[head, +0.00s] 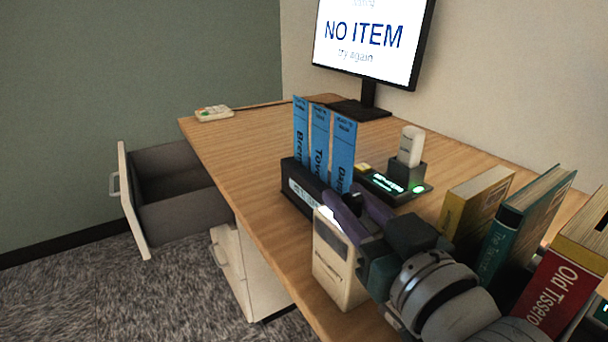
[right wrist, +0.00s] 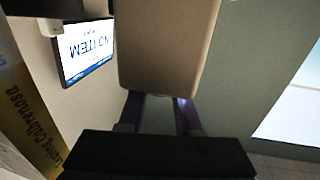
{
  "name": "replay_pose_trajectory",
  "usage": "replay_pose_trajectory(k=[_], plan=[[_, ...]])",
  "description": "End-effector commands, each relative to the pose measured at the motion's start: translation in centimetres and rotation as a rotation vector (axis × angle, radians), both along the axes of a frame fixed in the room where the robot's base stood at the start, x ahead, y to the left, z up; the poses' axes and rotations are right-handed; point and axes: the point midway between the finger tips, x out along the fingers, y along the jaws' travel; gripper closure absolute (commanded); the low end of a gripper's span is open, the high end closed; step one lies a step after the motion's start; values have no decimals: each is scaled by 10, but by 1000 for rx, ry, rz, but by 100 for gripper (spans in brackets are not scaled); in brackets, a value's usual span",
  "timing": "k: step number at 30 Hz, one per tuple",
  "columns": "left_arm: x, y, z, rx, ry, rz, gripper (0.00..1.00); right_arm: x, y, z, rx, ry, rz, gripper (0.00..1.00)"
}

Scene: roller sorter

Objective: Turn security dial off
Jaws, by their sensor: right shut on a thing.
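My right gripper (head: 345,212) is shut on a beige box-shaped device (head: 338,270) and holds it at the front edge of the wooden desk. The device is upright and slightly tilted, with a pale lit patch near its top and small print on its face. In the right wrist view the device (right wrist: 168,45) fills the top middle, between the purple fingers (right wrist: 160,112). I cannot make out a security dial in either view. My left gripper is not in view.
Blue folders (head: 320,140) stand in a black holder (head: 299,188). A black pad (head: 375,185) with green lights bears a white upright item (head: 410,146). Books (head: 525,220) stand at the right. A monitor (head: 370,45) reads "NO ITEM". A drawer (head: 180,207) is open at left.

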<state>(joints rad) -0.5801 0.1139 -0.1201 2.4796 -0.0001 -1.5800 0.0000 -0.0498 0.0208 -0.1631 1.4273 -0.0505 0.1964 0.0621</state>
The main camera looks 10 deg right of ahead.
Motion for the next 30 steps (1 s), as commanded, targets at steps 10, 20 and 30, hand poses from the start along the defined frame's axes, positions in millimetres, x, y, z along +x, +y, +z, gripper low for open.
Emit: replay_pose_trajectory(k=[10, 20, 30], plan=[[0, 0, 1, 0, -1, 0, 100, 1, 0, 1, -6, -6, 34, 100], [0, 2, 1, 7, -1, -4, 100, 0, 0, 1, 0, -3, 141, 100], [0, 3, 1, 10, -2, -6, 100, 0, 0, 1, 1, -2, 140, 58]])
